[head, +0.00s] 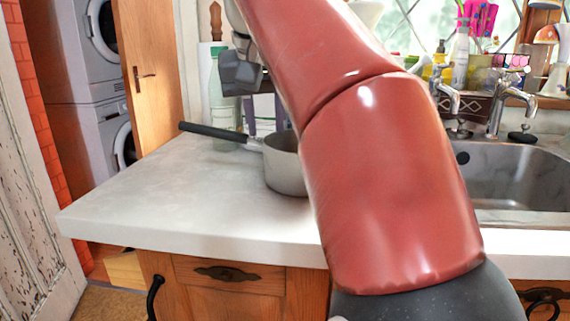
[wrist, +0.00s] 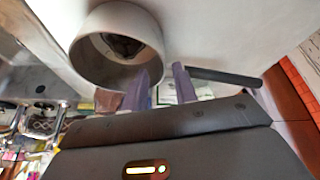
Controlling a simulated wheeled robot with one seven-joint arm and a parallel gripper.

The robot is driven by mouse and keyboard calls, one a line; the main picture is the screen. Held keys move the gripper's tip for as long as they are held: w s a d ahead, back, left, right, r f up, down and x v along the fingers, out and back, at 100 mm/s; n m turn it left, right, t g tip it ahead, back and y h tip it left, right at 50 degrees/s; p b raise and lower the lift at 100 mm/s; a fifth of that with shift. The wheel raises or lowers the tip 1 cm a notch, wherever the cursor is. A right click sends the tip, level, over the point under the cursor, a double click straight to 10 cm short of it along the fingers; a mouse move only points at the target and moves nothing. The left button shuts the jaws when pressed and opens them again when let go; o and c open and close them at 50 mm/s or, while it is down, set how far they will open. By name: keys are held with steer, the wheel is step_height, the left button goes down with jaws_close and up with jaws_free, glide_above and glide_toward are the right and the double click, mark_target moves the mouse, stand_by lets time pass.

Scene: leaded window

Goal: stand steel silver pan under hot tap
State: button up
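The steel silver pan (head: 287,172) stands upright on the white counter, its black handle (head: 213,131) pointing left. My red arm hides its right side. In the wrist view the pan (wrist: 84,62) shows its opening, with a dark patch inside that may be a reflection. My gripper (head: 264,112) is over the handle's pan end, purple fingers pointing down. In the wrist view the fingers of the gripper (wrist: 161,70) are apart, with nothing clearly held between them. Two silver taps, a left one (head: 447,97) and a right one (head: 500,110), stand behind the sink; which is hot I cannot tell.
The steel sink basin (head: 515,175) lies right of my arm, partly hidden. Bottles, including a white one (head: 460,57), and pots crowd the windowsill. The counter's left front (head: 170,200) is clear.

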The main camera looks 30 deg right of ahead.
mark_target(265, 142)
steer(key=b+x, duration=0.1)
steer(key=x, duration=0.2)
steer(key=b+x, duration=0.1)
steer(key=x, duration=0.2)
steer(key=shift+a+f, duration=0.1)
steer(key=shift+a, duration=0.1)
jaws_close()
